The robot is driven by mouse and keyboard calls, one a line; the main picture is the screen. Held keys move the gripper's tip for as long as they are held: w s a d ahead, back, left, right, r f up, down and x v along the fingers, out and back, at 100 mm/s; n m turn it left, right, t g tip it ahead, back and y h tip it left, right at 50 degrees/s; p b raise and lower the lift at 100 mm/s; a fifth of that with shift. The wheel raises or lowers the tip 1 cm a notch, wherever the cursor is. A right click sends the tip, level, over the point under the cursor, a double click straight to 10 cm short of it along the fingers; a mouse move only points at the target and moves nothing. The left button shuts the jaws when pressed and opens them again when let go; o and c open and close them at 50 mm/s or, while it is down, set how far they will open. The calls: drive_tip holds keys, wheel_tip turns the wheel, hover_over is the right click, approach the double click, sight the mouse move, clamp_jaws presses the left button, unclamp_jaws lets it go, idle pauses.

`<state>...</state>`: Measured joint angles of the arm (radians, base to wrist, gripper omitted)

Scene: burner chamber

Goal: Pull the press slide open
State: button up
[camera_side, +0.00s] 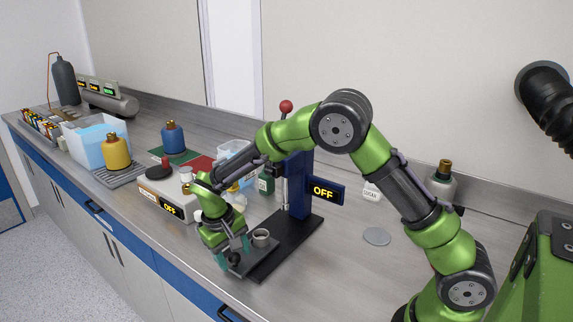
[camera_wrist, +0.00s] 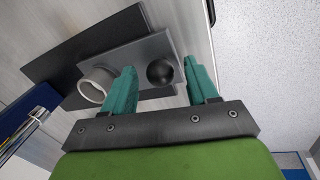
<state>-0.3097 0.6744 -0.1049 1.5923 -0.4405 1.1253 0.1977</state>
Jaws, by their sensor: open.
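The press has a dark blue column (camera_side: 299,185) with an OFF sign (camera_side: 324,191), a red-knobbed lever (camera_side: 286,107) and a black base plate (camera_side: 287,250). Its grey slide plate (camera_wrist: 128,52) carries a pale ring-shaped cup (camera_wrist: 96,87) and a dark round knob (camera_wrist: 160,73). The ring cup also shows in the side view (camera_side: 261,238). My gripper (camera_wrist: 168,82) is open, with its teal fingers on either side of the knob. The knob lies between the fingertips, with a gap visible on the right; contact on the left is unclear. In the side view my gripper (camera_side: 234,260) is low at the slide's front end.
A hotplate with an OFF display (camera_side: 170,209) stands left of my gripper. Yellow (camera_side: 117,153) and blue (camera_side: 173,138) flasks stand farther left. A grey disc (camera_side: 377,236) lies right of the press. The counter's front edge is close to the slide.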

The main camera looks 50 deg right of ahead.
drive_tip(key=a+r, duration=0.3)
drive_tip(key=r, duration=1.3)
drive_tip(key=shift+w+r, duration=0.3)
drive_tip(key=s+d+r+t+y, duration=0.1)
drive_tip(key=s+d+t, duration=0.1)
drive_tip(key=s, duration=0.5)
drive_tip(key=s+d+r+m+t+y, duration=0.1)
drive_tip(key=s+d+t, duration=0.1)
drive_tip(key=s, duration=0.5)
drive_tip(key=s+d+r+t+y, duration=0.2)
drive_tip(key=s+d+t, duration=0.1)
drive_tip(key=s, duration=0.5)
drive_tip(key=shift+m+t, duration=0.3)
drive_tip(key=shift+m, duration=0.1)
